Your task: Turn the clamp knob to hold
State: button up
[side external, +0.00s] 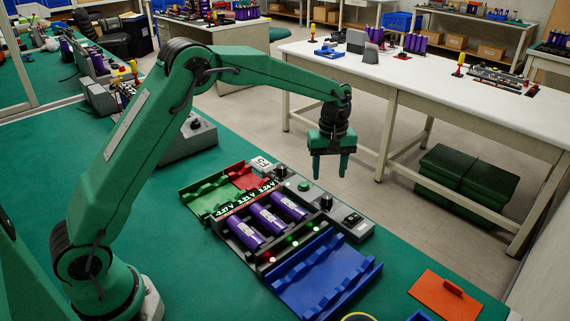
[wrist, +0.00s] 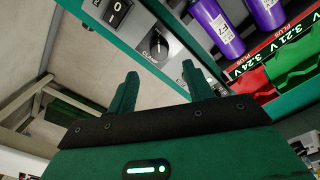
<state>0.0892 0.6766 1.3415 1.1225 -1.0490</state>
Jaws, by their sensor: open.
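The clamp knob (wrist: 158,43) is a dark round knob on a light panel with a printed label. It shows between and beyond my fingertips in the wrist view. In the side view the knob (side external: 326,202) stands on the grey strip right of the purple cells. My gripper (side external: 329,177) points down, open and empty, above and apart from that strip. Its two green fingers also show spread in the wrist view (wrist: 160,72). I cannot read the knob's setting. The right finger hides part of the panel in the wrist view.
A rocker switch (side external: 352,218) and a green button (side external: 304,186) flank the knob. Purple cells (side external: 266,218) lie in a dark holder. A blue tray (side external: 325,277) lies in front, a green tray (side external: 206,196) behind. An orange plate (side external: 445,297) lies at the front right.

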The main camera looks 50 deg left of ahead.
aim_at(327, 196)
jog(key=shift+f, duration=0.15)
jog(key=shift+f, duration=3.8)
jog(key=c, duration=1)
jog(key=shift+o, duration=0.2)
